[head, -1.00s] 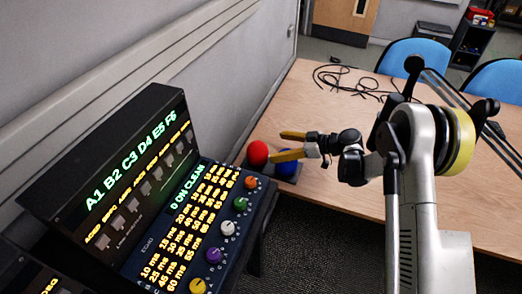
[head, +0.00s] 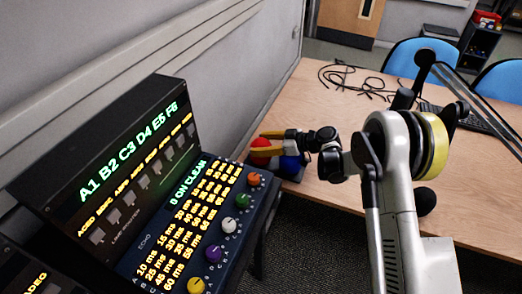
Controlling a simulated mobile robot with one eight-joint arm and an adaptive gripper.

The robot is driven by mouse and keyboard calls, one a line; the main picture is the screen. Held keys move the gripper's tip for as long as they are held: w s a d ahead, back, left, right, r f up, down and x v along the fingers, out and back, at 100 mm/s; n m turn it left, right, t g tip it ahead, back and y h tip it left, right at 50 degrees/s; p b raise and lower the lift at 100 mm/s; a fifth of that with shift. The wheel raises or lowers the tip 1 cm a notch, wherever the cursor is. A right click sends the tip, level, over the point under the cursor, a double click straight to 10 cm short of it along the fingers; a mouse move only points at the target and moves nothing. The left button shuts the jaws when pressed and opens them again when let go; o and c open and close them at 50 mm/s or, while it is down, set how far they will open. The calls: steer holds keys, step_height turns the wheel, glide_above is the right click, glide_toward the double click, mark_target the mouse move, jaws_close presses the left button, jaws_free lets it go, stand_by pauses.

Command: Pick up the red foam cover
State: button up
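The red foam cover (head: 261,154) is a round red ball shape at the near left corner of the wooden table. A blue round piece (head: 289,165) sits right beside it, partly hidden by my gripper. My gripper (head: 262,142) reaches in from the right with its two yellow-orange fingers apart. The fingers overlap the red cover in the picture, one across its upper part and one across its lower part. I cannot tell whether they touch it.
A rack of audio gear with lit labels and knobs (head: 229,226) stands close at the left. Black cables (head: 350,78) lie at the table's far end. A keyboard (head: 470,117) lies at the right, and blue chairs (head: 418,56) stand behind. The table's middle (head: 320,100) is clear.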

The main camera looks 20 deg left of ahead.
stand_by(0.3)
step_height(320, 180, up, 10)
steer(key=p, duration=0.4)
stand_by(0.7)
